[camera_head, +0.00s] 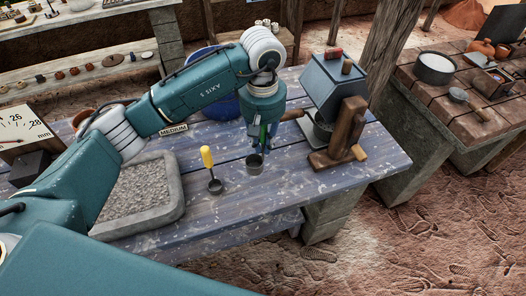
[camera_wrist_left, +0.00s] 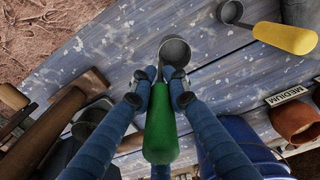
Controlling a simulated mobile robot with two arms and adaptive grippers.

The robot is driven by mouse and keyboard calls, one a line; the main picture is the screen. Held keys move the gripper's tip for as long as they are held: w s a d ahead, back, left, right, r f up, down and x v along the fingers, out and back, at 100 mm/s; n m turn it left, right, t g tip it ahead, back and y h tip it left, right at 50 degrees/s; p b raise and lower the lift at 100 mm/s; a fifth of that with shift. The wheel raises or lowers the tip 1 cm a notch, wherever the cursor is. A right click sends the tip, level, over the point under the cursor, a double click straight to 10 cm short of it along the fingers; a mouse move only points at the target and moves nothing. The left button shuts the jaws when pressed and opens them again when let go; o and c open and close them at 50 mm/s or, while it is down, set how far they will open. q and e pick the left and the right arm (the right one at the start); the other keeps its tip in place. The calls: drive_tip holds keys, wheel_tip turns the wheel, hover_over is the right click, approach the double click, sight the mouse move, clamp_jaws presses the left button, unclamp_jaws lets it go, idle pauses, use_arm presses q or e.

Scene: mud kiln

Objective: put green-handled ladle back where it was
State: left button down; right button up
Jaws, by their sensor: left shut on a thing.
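The green-handled ladle (camera_wrist_left: 162,125) is held by its green handle between the two fingers of my left gripper (camera_wrist_left: 160,84). Its dark round bowl (camera_wrist_left: 174,51) points away from the wrist, over the blue-grey table. In the head view the ladle's bowl (camera_head: 254,164) hangs below my left gripper (camera_head: 262,138), with the handle upright; whether the bowl touches the table I cannot tell. My right gripper is not in view.
A grey stone tray (camera_head: 172,207) of gravel lies left of the ladles. A blue-grey box on a wooden stand (camera_head: 335,92) is close on the right. A blue round container (camera_head: 203,57) is behind my arm. The table's front strip is clear.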

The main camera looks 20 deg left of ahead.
sight(263, 158)
use_arm(q)
wheel_tip(263, 158, down, 5)
drive_tip(key=shift+r+p, duration=0.15)
drive_tip(key=shift+p, duration=0.35)
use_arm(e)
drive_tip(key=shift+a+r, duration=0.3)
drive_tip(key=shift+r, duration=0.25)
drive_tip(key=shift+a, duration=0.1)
use_arm(q)
drive_tip(key=shift+f+b, duration=0.3)
drive_tip(key=shift+b, duration=0.05)
drive_tip(key=c, duration=1.7)
unclamp_jaws()
drive_tip(key=shift+r, duration=0.1)
drive_tip(key=shift+o, duration=0.2)
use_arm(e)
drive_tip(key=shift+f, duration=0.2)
